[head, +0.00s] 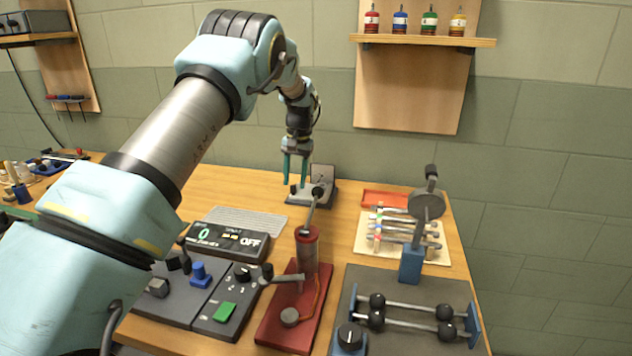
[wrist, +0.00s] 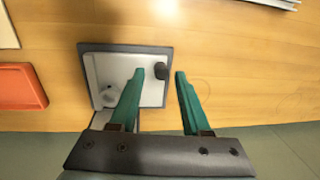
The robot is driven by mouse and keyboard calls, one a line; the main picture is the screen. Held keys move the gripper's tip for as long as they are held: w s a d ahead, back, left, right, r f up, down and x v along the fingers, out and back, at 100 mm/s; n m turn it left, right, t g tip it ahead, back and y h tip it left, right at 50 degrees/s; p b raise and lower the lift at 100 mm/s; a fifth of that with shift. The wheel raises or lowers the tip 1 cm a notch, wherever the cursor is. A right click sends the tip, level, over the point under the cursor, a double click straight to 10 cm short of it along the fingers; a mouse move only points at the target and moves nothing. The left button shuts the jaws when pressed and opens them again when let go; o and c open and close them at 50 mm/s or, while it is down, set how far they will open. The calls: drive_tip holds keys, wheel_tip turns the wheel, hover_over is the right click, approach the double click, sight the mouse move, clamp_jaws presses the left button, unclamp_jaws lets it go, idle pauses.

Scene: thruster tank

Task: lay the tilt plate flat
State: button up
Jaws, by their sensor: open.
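The tilt plate device (head: 323,178) stands at the back of the bench in the head view, with a grey panel raised above a dark base. In the wrist view its pale square plate (wrist: 150,95) has a dark edge, a black knob (wrist: 160,71) and a round pale part at the lower left. My gripper (head: 295,184) points down over the device's left side, its teal fingers open and empty. In the wrist view the knob appears between the fingertips of my gripper (wrist: 159,73). I cannot tell whether a finger touches it. The fingers hide part of the plate.
A red cylinder pump (head: 308,250) with a lever stands in front of the device. An orange tray (head: 384,199) and a rack of rods (head: 405,232) lie to the right. A grey keyboard-like panel (head: 240,219) lies to the left. The wall is close behind.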

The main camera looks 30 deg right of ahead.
drive_tip(key=shift+w+r+p, duration=0.1)
drive_tip(key=shift+r+p, duration=1.2)
drive_tip(key=shift+r, duration=0.95)
drive_tip(key=shift+a, duration=0.1)
drive_tip(key=s+a+r+n+h, duration=0.1)
drive_tip(key=a+r+n, duration=0.15)
drive_tip(key=a, duration=0.95)
drive_tip(key=s+a+r+n, duration=0.2)
drive_tip(key=a+r, duration=0.1)
drive_tip(key=a, duration=0.9)
drive_tip(key=s+a+n, duration=0.3)
drive_tip(key=s+a, duration=1.5)
drive_tip(key=s, duration=0.1)
drive_tip(key=shift+t, duration=0.3)
